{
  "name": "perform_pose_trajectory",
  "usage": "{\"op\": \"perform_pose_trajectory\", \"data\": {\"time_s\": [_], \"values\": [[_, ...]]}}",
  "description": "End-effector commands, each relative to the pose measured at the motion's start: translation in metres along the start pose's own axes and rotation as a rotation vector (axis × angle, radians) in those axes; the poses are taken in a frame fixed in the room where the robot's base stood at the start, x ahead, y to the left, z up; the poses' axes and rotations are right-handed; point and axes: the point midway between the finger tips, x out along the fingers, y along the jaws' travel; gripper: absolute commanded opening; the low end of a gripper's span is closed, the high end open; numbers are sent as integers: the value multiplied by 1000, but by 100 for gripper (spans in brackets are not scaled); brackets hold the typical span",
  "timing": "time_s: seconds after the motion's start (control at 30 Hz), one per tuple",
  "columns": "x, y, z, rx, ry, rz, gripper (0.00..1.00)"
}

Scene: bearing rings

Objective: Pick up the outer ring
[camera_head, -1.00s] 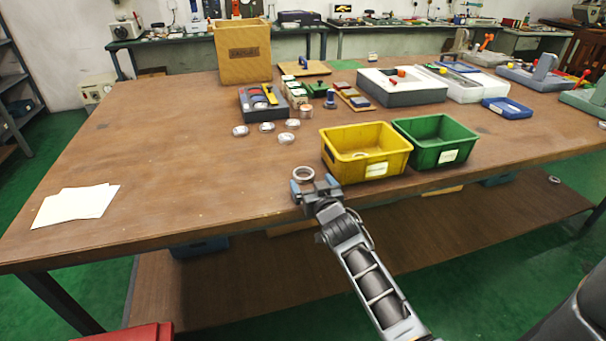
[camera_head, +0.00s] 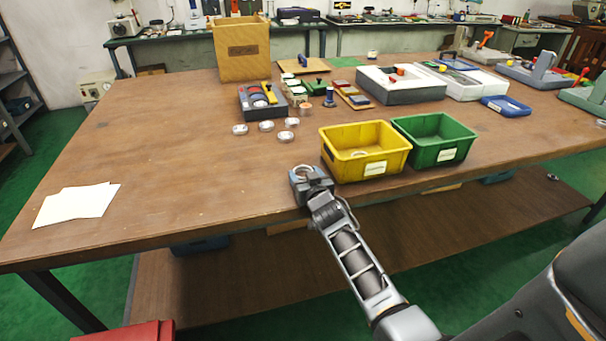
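A metallic outer ring (camera_head: 304,171) lies on the wooden table (camera_head: 200,180) near its front edge, left of the yellow bin. My gripper (camera_head: 306,174) reaches in from the front edge, low at the table. Its fingers are on either side of the ring, which shows between them. The fingers hide part of the ring's sides and near edge. Whether they touch the ring or stand a little apart from it is too small to tell.
The yellow bin (camera_head: 337,168), with a small round item inside, stands close right of my gripper; a green bin (camera_head: 458,148) adjoins it. Several small silver round parts (camera_head: 266,126) lie farther back. White papers (camera_head: 75,204) lie at left. The table between is clear.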

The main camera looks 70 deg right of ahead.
Motion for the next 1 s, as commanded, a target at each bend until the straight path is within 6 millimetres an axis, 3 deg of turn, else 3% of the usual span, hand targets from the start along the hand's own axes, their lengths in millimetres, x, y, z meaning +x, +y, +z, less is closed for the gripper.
{"op": "perform_pose_trajectory", "data": {"time_s": [0.33, 0.6, 1.0], "values": [[0, 0, 0, 0, 0, 0, 32], [0, 0, -4, 0, 2, 0, 31], [-10, 0, -70, 1, 5, 0, 31]]}}
